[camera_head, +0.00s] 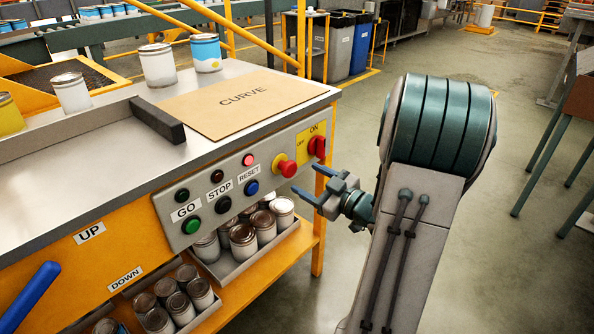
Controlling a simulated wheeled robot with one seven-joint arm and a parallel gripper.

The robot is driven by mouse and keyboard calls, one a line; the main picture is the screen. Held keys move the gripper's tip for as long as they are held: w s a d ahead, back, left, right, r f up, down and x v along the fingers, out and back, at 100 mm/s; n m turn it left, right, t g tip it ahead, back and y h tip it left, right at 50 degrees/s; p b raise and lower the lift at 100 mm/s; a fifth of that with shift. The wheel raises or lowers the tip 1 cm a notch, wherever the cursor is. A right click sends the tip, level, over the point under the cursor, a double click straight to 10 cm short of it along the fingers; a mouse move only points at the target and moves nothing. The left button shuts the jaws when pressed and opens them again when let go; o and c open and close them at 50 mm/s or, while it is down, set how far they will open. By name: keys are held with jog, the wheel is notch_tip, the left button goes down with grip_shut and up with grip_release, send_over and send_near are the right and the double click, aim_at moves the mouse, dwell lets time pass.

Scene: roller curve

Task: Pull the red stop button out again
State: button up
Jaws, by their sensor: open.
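The red stop button (287,168) is a red mushroom head on a yellow collar (279,161). It sits on the grey control panel on the front of the bench, between the blue RESET button (252,187) and the red rotary switch (317,146). Whether it is pressed in or out I cannot tell for sure. My gripper (308,182) is open and empty, with its two blue fingers pointing left at the panel. It is just right of and below the red button, and appears apart from it.
The panel (208,208) also has a green GO button (191,225) and a black STOP button (224,204). Tins stand on the shelf below. A CURVE board (240,102) lies on the bench top.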

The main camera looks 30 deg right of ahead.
jog(key=v, duration=0.7)
jog(key=shift+s+p, duration=0.2)
jog(key=shift+p, duration=0.15)
jog(key=shift+w+r, duration=0.1)
jog(key=shift+r, duration=0.05)
